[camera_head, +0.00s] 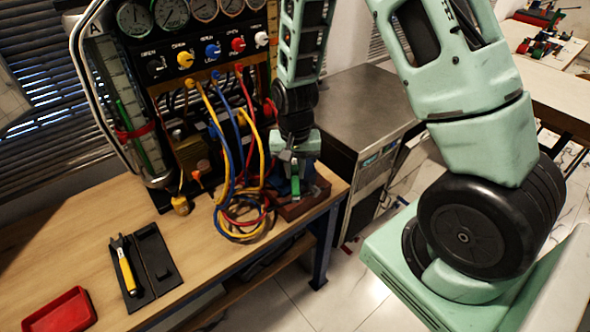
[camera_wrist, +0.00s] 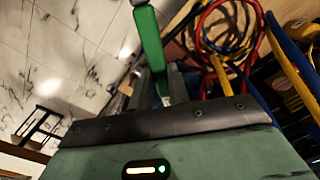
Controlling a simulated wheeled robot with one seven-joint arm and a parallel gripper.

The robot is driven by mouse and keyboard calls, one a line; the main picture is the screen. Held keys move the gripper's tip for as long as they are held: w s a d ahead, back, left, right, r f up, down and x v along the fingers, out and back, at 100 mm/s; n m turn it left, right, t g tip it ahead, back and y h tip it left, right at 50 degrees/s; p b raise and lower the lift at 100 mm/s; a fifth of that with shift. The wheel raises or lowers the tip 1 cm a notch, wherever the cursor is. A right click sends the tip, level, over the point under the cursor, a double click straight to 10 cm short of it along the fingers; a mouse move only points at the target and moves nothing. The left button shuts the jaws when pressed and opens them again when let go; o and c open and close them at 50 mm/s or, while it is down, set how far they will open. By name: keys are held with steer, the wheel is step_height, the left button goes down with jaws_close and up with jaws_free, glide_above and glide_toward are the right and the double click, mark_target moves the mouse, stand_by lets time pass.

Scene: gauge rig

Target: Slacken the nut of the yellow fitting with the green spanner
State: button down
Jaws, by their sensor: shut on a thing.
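My gripper (camera_head: 293,165) reaches down over the right end of the bench, shut on the green spanner (camera_head: 295,187). In the wrist view the spanner's green handle (camera_wrist: 149,38) runs from the top edge down toward my jaws; its grey metal part is mostly hidden behind the wrist housing. Yellow hoses (camera_head: 262,165) hang from the panel's lower row of connections, where the ends are small and partly hidden. I cannot tell which is the yellow fitting or make out its nut. The spanner is apart from those connections.
A brown tray (camera_head: 318,197) lies under my gripper. Red, blue and yellow hoses coil beside it. The gauge panel (camera_head: 213,58) stands behind. A black holder (camera_head: 157,258) with a yellow-handled tool (camera_head: 127,272) and a red tray (camera_head: 60,313) lie at the left. A steel cabinet (camera_head: 352,105) stands right.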

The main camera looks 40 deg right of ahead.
steer(key=shift+w+d, duration=0.3)
steer(key=shift+w, duration=0.1)
stand_by(2.1)
steer(key=shift+s+d+n, duration=0.35)
steer(key=shift+d+n, duration=0.25)
steer(key=shift+n, duration=0.05)
steer(key=shift+s+d+n, duration=0.3)
steer(key=shift+d+n, duration=0.25)
steer(key=shift+n, duration=0.1)
steer(key=shift+s+d+n, duration=0.25)
steer(key=shift+d+n, duration=0.9)
steer(key=shift+n, duration=0.05)
stand_by(0.5)
steer(key=shift+w+a+m, duration=0.2)
steer(key=shift+a+m, duration=0.65)
steer(key=shift+m, duration=0.05)
stand_by(0.4)
steer(key=shift+s, duration=0.1)
steer(key=shift+s+a, duration=0.3)
steer(key=shift+s, duration=0.45)
steer(key=shift+s+a, duration=0.25)
steer(key=shift+s, duration=0.55)
steer(key=shift+s+a, duration=0.3)
steer(key=shift+s, duration=0.45)
